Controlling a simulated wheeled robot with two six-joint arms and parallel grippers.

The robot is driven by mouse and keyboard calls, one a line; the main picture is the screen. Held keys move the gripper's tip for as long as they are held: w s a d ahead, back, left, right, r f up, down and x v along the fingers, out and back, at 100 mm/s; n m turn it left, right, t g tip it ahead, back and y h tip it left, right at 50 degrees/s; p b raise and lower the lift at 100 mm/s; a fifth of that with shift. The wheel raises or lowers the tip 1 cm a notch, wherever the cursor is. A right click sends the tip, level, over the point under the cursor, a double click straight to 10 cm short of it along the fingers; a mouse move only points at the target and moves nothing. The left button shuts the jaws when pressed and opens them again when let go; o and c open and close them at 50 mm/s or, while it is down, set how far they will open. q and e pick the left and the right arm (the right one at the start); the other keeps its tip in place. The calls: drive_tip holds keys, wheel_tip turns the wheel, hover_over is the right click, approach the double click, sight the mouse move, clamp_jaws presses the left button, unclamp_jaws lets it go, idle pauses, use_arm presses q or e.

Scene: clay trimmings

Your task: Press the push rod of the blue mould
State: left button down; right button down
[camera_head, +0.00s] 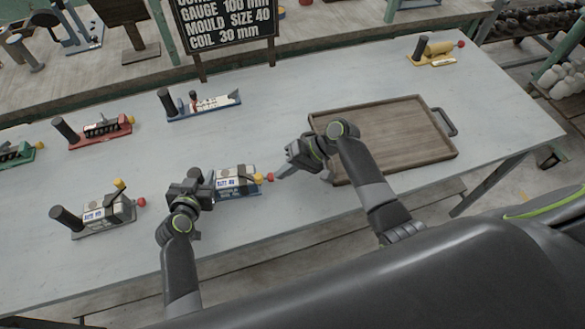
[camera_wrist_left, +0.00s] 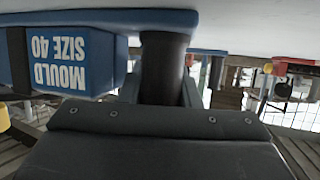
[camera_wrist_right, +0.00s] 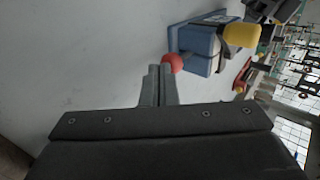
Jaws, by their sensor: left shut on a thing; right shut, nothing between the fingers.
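The blue mould (camera_head: 237,188) stands on the table's near part, its label reading "MOULD SIZE 40" in the left wrist view (camera_wrist_left: 65,62). The red knob (camera_head: 270,177) of its push rod points right, below a yellow knob (camera_head: 259,177). My left gripper (camera_head: 197,181) is shut on the mould's black handle (camera_wrist_left: 163,68) at its left end. My right gripper (camera_head: 281,175) is shut and empty, its fingertips at the red knob. In the right wrist view the fingertips (camera_wrist_right: 161,70) meet the red knob (camera_wrist_right: 172,63) in the picture; I cannot tell if they touch.
A grey mould (camera_head: 107,212) stands left of my left gripper. Red (camera_head: 98,132), blue-based (camera_head: 204,107) and green (camera_head: 17,154) tools stand behind, a yellow one (camera_head: 435,48) far right. A wooden tray (camera_head: 385,115) lies right, behind my right arm.

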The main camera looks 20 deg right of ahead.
use_arm(q)
drive_tip(key=shift+s+f, duration=0.15)
drive_tip(key=shift+f, duration=0.15)
use_arm(e)
drive_tip(key=shift+w+a, duration=0.15)
drive_tip(key=shift+a, duration=1.3)
use_arm(q)
drive_tip(key=shift+d, duration=0.1)
use_arm(e)
drive_tip(key=shift+d, duration=0.35)
drive_tip(key=d, duration=0.3)
drive_tip(key=d+r, duration=0.1)
drive_tip(key=shift+s+d, duration=0.35)
drive_tip(key=shift+d, duration=0.05)
use_arm(q)
drive_tip(key=shift+r, duration=0.1)
use_arm(e)
drive_tip(key=v, duration=0.8)
drive_tip(key=shift+d+r, duration=0.2)
